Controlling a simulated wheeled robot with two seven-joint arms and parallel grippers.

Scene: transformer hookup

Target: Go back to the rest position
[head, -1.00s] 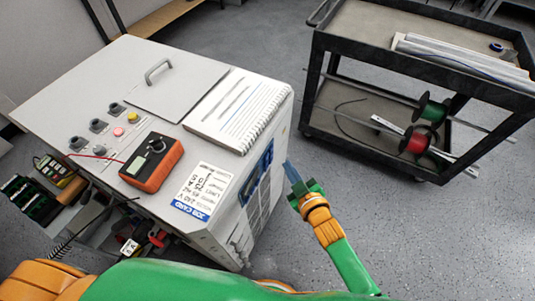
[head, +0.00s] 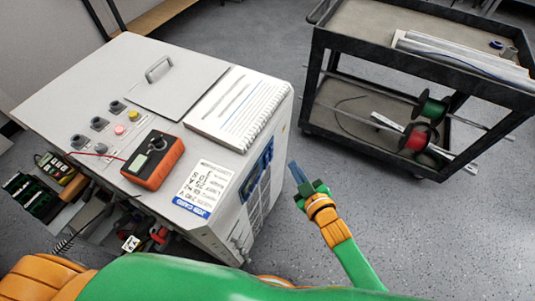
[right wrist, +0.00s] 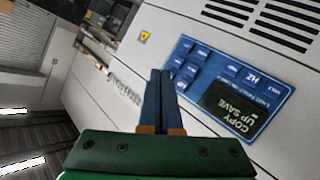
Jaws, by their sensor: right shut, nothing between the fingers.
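My right gripper (head: 297,173) is shut and empty, with its blue fingers together. In the head view it is in the air just right of the white cabinet's (head: 165,60) side. In the right wrist view its shut fingers (right wrist: 160,88) point towards the cabinet's side, near a blue control panel (right wrist: 225,85) with a dark display; I cannot tell the exact gap. The green and orange arm behind it is mine. My left gripper is not in view.
On the cabinet lie an orange multimeter (head: 153,160), a spiral notepad (head: 238,106) and a job card (head: 204,188). A dark cart (head: 375,38) with a green spool (head: 431,108) and a red spool (head: 416,137) stands at upper right. The floor (head: 455,235) at lower right is clear.

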